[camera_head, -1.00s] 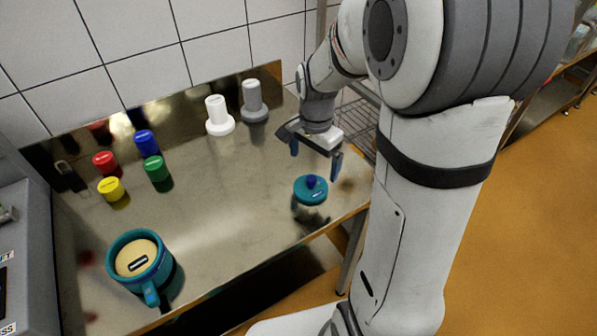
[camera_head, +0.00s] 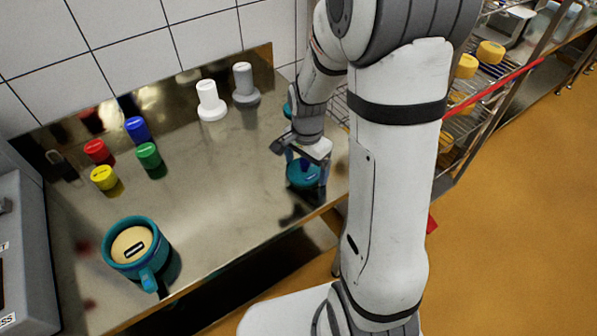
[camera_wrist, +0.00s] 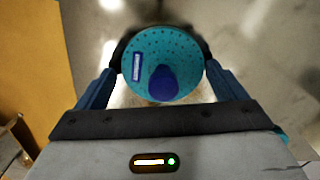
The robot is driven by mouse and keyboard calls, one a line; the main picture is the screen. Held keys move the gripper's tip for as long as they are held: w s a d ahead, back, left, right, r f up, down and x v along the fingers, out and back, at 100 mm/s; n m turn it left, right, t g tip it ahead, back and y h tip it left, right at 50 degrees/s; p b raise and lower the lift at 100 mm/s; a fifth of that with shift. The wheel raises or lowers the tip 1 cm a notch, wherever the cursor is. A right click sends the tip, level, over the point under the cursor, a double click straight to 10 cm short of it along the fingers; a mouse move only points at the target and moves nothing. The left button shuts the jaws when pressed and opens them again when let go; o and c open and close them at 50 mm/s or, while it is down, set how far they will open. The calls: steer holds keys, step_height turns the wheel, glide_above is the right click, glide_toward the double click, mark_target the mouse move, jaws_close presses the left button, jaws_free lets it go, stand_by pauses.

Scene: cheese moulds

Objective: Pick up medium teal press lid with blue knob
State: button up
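The medium teal press lid (camera_head: 304,178) with a blue knob is near the right front of the steel table. In the wrist view the lid (camera_wrist: 150,50) shows a dotted top and a small label, with the blue knob (camera_wrist: 163,82) towards the camera. My gripper (camera_head: 306,170) is down over the lid, its fingers on opposite sides of the rim. In the wrist view my gripper (camera_wrist: 163,62) spans the lid's full width, fingertips close to the rim. The fingers look open; contact with the rim is not clear.
A teal mould with a handle (camera_head: 136,248) stands at front left. Red (camera_head: 98,151), yellow (camera_head: 104,177), blue (camera_head: 137,129) and green (camera_head: 149,155) weights stand at left. White (camera_head: 210,102) and grey (camera_head: 245,84) pieces stand at the back. Another teal item (camera_head: 288,109) is partly hidden behind my wrist.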

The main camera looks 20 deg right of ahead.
steer(key=c, duration=0.9)
